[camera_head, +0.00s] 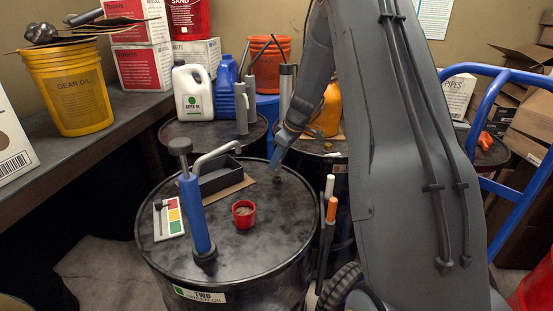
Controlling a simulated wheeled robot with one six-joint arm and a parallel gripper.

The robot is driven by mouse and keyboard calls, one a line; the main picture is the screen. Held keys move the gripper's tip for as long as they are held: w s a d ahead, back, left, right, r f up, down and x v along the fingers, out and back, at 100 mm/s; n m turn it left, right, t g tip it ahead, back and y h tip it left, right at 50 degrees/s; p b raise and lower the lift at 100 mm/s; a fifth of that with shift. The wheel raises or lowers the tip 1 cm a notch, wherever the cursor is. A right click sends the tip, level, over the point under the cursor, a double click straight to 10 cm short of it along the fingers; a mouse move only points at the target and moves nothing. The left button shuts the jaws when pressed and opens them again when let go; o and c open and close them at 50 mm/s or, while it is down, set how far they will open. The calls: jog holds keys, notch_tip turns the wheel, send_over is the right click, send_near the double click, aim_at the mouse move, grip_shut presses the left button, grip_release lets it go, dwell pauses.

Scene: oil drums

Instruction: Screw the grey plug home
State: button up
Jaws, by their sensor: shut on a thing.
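The black oil drum (150,262), labelled "TWO GREEN OIL", stands in the middle foreground. A small dark round fitting (277,179) shows on the far right part of its lid. My gripper (273,164) reaches down from the upper right, tilted, with its fingertips just above and beside this fitting. It is shut on the grey plug, which is too small and too covered by the fingers to make out clearly. I cannot tell whether the plug touches the fitting or how it sits in it.
A blue hand pump (194,212) stands upright on the lid. A red cup (243,214), a dark open tray (219,178) and a colour chart (170,217) share the lid. Jugs and tubes crowd the drums behind.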

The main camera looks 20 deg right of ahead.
aim_at(277, 169)
jog(key=shift+f, duration=0.35)
jog(key=shift+f, duration=0.1)
jog(key=shift+f+b, duration=0.6)
jog(key=shift+b, duration=0.2)
jog(key=shift+f, duration=0.15)
jog(key=shift+f+b, duration=0.45)
jog(key=shift+b, duration=0.25)
jog(key=shift+f+b, duration=0.2)
jog(key=shift+b, duration=0.15)
